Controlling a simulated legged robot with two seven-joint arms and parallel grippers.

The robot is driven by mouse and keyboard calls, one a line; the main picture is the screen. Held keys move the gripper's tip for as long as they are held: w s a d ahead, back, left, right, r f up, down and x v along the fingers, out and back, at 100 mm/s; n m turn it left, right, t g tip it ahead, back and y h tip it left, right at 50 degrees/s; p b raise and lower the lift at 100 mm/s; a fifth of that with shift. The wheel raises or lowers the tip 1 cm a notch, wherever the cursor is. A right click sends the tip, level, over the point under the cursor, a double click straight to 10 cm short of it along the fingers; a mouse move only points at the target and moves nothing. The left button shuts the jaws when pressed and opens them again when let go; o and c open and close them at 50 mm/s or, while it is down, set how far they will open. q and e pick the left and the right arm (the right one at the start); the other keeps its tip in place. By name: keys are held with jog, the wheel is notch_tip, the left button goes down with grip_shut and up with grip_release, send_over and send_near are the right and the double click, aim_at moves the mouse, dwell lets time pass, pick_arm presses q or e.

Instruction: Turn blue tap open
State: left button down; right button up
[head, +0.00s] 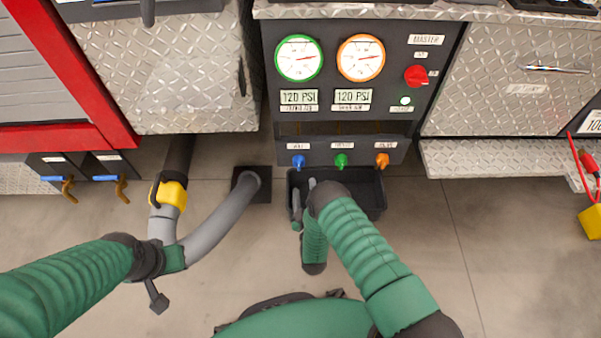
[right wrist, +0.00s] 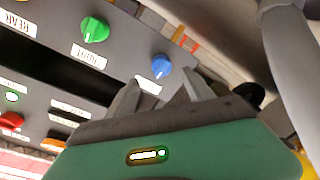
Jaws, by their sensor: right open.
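The blue tap (head: 298,161) is the leftmost of three knobs in a row under the gauges on the dark pump panel. It also shows in the right wrist view (right wrist: 161,66), just beyond the fingertips and roughly between them. My right gripper (head: 304,188) is open and empty, just below the blue tap in the head view. Its two grey fingers (right wrist: 160,80) are spread in the right wrist view, and no contact with the tap shows. My left gripper (head: 172,259) is at the lower left by the grey hoses; its finger state is unclear.
The green tap (head: 341,160) and orange tap (head: 382,160) sit right of the blue one. A black tray (head: 372,190) lies below the panel. Grey hoses (head: 222,215) and a yellow coupling (head: 172,193) stand at left.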

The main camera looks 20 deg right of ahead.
aim_at(299, 163)
jog(key=w+b, duration=0.1)
jog(key=w, duration=0.2)
jog(key=w+d+b, duration=0.1)
jog(key=w, duration=0.2)
jog(key=w+b, duration=0.1)
jog(key=w, duration=0.2)
jog(key=shift+w+d+b, duration=0.15)
jog(key=shift+d+b, duration=0.1)
jog(key=shift+b, duration=0.05)
jog(key=shift+c, duration=0.3)
jog(key=shift+a, duration=0.1)
jog(key=shift+c, duration=1.1)
grip_shut()
